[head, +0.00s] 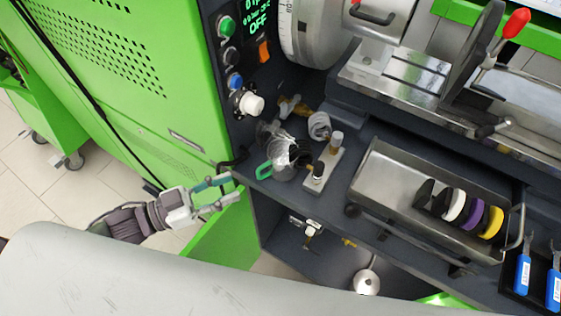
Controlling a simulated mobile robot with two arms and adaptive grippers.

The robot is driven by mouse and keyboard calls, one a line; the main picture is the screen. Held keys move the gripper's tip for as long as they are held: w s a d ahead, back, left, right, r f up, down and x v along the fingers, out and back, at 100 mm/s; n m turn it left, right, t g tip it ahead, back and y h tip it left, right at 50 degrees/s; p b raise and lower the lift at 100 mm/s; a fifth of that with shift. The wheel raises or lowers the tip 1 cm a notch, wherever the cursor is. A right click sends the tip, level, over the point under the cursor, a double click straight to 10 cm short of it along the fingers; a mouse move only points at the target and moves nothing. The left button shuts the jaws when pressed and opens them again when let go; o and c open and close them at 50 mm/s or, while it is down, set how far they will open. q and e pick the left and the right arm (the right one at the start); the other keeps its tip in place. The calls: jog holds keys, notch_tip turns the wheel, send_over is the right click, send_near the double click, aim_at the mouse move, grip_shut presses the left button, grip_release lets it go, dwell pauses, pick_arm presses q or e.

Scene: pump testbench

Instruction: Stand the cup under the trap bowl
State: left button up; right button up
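A cup with a green handle (264,170) stands on the dark bench by its left edge; its clear body (284,172) shows white glare. Directly behind it is a clear rounded part (268,131), probably the trap bowl, beside a brass fitting (293,106). The two overlap in the picture, so I cannot tell whether the cup is under the bowl. My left gripper (235,187) is open and empty, left of the cup and apart from it, with its fingers pointing towards the handle. My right gripper is not in view.
A plate with two upright posts (324,170) stands right of the cup. A metal tray (382,165) holds several coloured discs. A green cabinet (140,75) with a button panel rises at left. A lower shelf (330,262) lies below the bench.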

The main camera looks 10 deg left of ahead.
aim_at(259, 178)
pick_arm(q)
jog(key=x, duration=0.7)
jog(key=shift+w+a+f+p, duration=0.2)
jog(key=shift+w+f+p, duration=0.1)
jog(key=shift+w+p, duration=0.1)
jog(key=shift+w+d+f, duration=0.1)
jog(key=shift+w+d, duration=0.1)
jog(key=shift+d, duration=0.2)
grip_shut()
